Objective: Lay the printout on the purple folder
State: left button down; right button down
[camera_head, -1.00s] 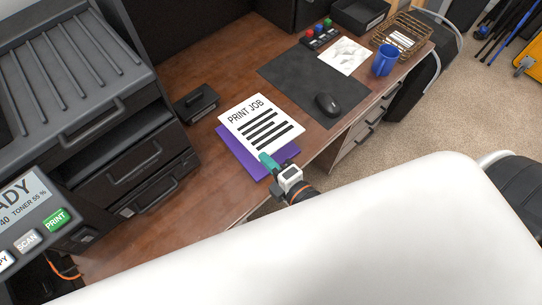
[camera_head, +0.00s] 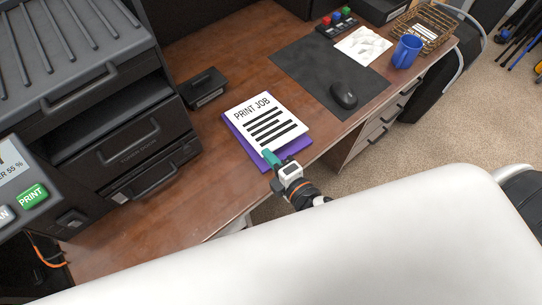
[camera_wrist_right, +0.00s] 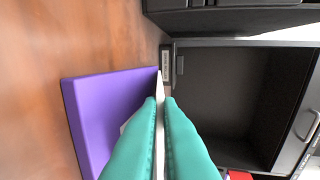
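The white printout (camera_head: 264,120), marked "PRINT JOB" with black bars, is over the purple folder (camera_head: 253,153) on the wooden desk. Purple shows along its left and near edges and a little at the right. My right gripper (camera_head: 269,157) has teal fingers shut on the printout's near edge. In the right wrist view the printout (camera_wrist_right: 159,88) is a thin white edge between the fingers (camera_wrist_right: 158,104), beside the folder (camera_wrist_right: 108,105). I cannot tell whether the sheet touches the folder. My left gripper is not in view.
A black printer (camera_head: 100,110) stands at the left, with a small black box (camera_head: 203,87) beside it. A dark mat (camera_head: 310,72) with a mouse (camera_head: 343,95), a blue mug (camera_head: 407,51) and a wire basket (camera_head: 425,30) are to the right. Bare desk lies in front of the printer.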

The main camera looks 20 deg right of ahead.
jog(key=c, duration=1.5)
grip_release()
jog(key=shift+c, duration=0.2)
jog(key=shift+o, duration=0.4)
jog(key=o, duration=1.4)
jog(key=shift+s, duration=0.1)
jog(key=shift+f, duration=0.1)
